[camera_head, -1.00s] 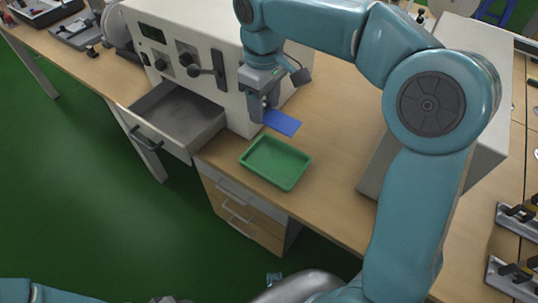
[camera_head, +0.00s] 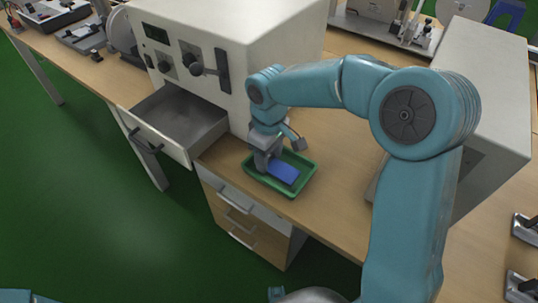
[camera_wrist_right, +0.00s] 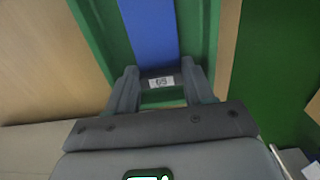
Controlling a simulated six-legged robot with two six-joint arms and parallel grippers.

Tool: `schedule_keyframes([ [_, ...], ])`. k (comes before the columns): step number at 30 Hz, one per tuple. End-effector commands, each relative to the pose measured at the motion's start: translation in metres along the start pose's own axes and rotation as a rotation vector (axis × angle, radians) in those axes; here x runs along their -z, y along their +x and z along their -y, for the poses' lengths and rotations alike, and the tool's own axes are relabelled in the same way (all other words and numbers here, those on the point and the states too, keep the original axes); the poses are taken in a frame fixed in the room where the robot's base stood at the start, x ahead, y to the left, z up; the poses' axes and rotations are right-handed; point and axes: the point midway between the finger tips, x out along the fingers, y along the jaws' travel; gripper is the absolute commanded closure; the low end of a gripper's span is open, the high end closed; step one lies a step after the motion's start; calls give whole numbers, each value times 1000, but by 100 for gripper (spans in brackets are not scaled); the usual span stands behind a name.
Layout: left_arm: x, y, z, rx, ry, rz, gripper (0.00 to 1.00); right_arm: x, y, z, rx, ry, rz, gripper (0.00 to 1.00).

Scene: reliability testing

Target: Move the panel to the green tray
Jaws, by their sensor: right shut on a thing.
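The blue panel (camera_head: 284,172) lies within the outline of the green tray (camera_head: 307,168) in the head view. My right gripper (camera_head: 263,168) is shut on the panel's near-left end, over the tray's left part. The wrist view shows the panel (camera_wrist_right: 148,30) running away from between the two fingers (camera_wrist_right: 156,82), with a white label at the held end. Green tray walls (camera_wrist_right: 88,30) show on both sides of it. I cannot tell whether the panel touches the tray floor. My left gripper is out of view.
The tray stands on the wooden bench (camera_head: 340,185) near its front edge. A white cabinet (camera_head: 215,50) with knobs stands behind left, its grey drawer (camera_head: 175,120) open and empty. A grey-white box (camera_head: 480,90) stands at the right, behind my right arm. Bench is clear between tray and box.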

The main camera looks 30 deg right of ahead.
Motion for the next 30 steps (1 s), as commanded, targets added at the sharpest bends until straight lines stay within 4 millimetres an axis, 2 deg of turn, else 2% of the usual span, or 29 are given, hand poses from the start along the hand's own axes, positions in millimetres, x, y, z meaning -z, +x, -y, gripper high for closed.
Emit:
schedule_keyframes([
  [6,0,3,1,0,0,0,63,0,4,0,0,0,0,77],
  [7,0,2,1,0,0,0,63,0,3,0,0,0,0,41],
  [9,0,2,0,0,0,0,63,0,2,0,0,0,0,22],
  [17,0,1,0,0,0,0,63,0,2,0,0,0,0,22],
  [20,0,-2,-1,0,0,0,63,0,-5,0,0,0,-1,22],
  [23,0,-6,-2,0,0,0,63,1,-21,0,-1,1,-4,22],
  [30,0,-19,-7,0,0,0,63,1,-78,0,-2,0,-3,22],
])
